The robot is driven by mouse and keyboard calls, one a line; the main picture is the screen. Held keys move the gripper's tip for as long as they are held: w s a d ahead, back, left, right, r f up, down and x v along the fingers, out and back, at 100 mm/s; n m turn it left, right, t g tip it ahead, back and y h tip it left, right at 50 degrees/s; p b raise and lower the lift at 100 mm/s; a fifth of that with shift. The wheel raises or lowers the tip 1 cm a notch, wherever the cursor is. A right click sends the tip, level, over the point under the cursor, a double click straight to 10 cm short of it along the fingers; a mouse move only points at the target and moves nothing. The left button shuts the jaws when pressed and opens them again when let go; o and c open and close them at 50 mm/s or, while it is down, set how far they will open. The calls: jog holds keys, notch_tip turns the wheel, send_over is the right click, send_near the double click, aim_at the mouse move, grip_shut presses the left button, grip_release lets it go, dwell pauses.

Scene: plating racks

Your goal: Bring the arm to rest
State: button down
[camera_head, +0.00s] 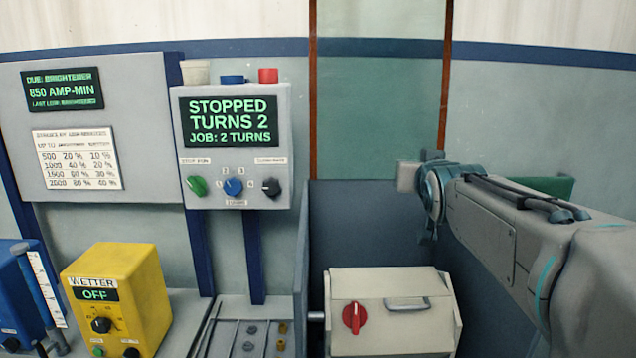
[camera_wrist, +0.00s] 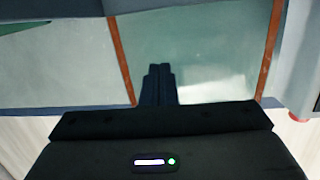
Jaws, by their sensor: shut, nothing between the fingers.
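My arm reaches in from the right in the head view, and its wrist end (camera_head: 430,190) is raised in front of the glass panel, to the right of the control box. My gripper (camera_wrist: 158,70) shows in the wrist view with its two dark fingers together and nothing between them. It points toward the pale green glass panel (camera_wrist: 205,50) and appears clear of any object. In the head view the fingers are not clearly made out.
A grey control box (camera_head: 237,150) reads "STOPPED TURNS 2, JOB: 2 TURNS". A yellow wetter box (camera_head: 115,300) reads "OFF". A beige lidded box (camera_head: 390,335) with a red knob (camera_head: 354,318) and handle stands below my wrist. A printed chart (camera_head: 77,158) hangs at left.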

jog(key=s+a+f+g, duration=0.2)
jog(key=s+f+g, duration=0.4)
jog(key=s+f, duration=0.7)
jog(key=s+a+f+n+g+y+p, duration=0.1)
jog(key=s+f+g, duration=0.6)
jog(key=s+f, duration=0.7)
jog(key=shift+a, duration=0.65)
jog(key=shift+s+d+f, duration=0.1)
jog(key=shift+s, duration=0.1)
